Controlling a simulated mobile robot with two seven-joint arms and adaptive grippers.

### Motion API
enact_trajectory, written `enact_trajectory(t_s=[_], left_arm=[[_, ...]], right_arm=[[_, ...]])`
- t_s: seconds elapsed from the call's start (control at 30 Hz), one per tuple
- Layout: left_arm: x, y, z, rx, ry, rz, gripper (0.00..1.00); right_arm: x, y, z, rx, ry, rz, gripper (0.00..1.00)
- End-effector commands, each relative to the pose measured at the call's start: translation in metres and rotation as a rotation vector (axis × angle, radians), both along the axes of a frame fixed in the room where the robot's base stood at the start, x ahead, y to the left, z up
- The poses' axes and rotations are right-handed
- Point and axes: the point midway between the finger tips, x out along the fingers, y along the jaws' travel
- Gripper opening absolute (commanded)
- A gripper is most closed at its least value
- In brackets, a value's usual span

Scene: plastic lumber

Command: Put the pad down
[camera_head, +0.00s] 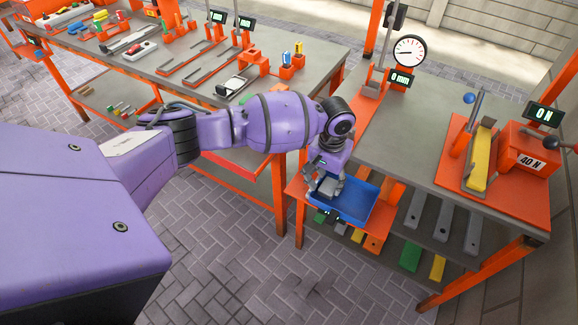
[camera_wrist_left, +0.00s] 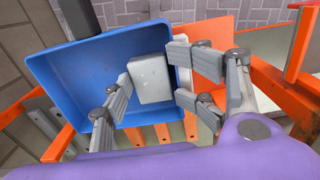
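The light grey pad (camera_wrist_left: 151,78) is a small block between the fingers of my left gripper (camera_wrist_left: 150,88) in the wrist view. One finger meets its left side and two fingers are at its right side, so the gripper looks shut on it. The pad is over the blue tray (camera_wrist_left: 85,62); whether it touches the tray floor I cannot tell. In the head view my left gripper (camera_head: 330,184) points down at the left part of the blue tray (camera_head: 362,204), partly covering it. My right gripper is in neither view.
The tray sits on an orange stand beside the right bench (camera_head: 400,135). That bench carries a round gauge (camera_head: 409,51) and a yellow bar (camera_head: 481,158) in an orange fixture. Grey, green and yellow bars lie below. The left bench (camera_head: 180,60) holds several fixtures.

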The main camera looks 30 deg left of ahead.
Motion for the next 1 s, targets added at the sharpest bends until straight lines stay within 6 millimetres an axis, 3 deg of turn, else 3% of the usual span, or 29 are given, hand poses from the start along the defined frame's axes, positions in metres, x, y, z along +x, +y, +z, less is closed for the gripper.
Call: enact_trajectory(t_s=[0.17,0.4,0.6,0.8,1.0], left_arm=[[0.004,-0.001,0.029,-0.001,-0.012,-0.002,0.53],[0.005,-0.001,0.087,-0.001,-0.016,-0.002,0.53],[0.004,-0.001,0.120,0.000,-0.013,-0.002,0.53],[0.003,0.000,0.134,0.000,-0.009,0.000,0.53],[0.003,0.000,0.134,0.001,-0.008,0.000,0.53]], right_arm=[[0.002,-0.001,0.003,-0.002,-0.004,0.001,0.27],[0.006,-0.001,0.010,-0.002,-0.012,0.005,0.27],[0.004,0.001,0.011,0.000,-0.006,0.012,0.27],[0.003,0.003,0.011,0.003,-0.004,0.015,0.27],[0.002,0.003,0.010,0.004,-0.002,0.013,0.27]])
